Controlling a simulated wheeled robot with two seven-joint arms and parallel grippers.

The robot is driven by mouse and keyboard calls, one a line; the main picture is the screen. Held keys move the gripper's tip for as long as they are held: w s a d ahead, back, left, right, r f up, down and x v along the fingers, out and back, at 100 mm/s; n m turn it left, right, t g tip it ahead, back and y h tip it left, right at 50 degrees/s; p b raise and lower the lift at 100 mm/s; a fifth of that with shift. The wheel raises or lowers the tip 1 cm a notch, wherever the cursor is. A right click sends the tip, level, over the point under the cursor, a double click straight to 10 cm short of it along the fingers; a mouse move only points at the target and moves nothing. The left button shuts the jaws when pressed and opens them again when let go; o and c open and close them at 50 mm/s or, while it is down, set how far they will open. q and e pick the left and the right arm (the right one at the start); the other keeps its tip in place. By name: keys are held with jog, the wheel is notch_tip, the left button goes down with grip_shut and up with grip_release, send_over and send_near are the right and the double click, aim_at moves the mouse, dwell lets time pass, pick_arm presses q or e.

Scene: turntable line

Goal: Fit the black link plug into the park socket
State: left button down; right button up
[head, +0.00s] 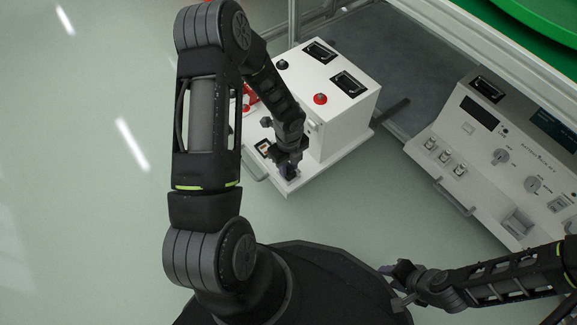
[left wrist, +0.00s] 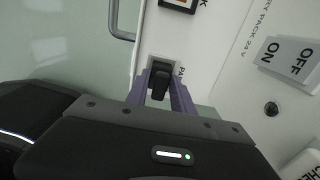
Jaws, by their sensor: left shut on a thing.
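The black link plug (left wrist: 160,80) is between the purple fingers of my left gripper (left wrist: 158,98), which is shut on it. The plug is at a pale plate beside the partly hidden "PA…" lettering, where the park socket (left wrist: 163,62) is mostly covered. I cannot tell how deep the plug sits. In the head view my left gripper (head: 287,172) is low over the front ledge of the white box, and the plug is hardly visible there. My right gripper (head: 396,280) is at the lower right, away from the box; its jaws are too small and dark to read.
The white box (head: 335,110) carries a red knob (head: 320,99) and an ON/OFF switch (left wrist: 286,56). A grey panel unit (head: 500,160) stands to the right.

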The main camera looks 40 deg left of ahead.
aim_at(289, 165)
pick_arm(q)
jog(key=shift+f, duration=0.1)
jog(key=c, duration=1.6)
grip_release()
jog(key=shift+f, duration=0.1)
jog(key=o, duration=0.5)
notch_tip(289, 165, up, 12)
jog(key=p, duration=0.5)
jog(key=shift+r+p, duration=0.25)
jog(key=shift+p, duration=0.05)
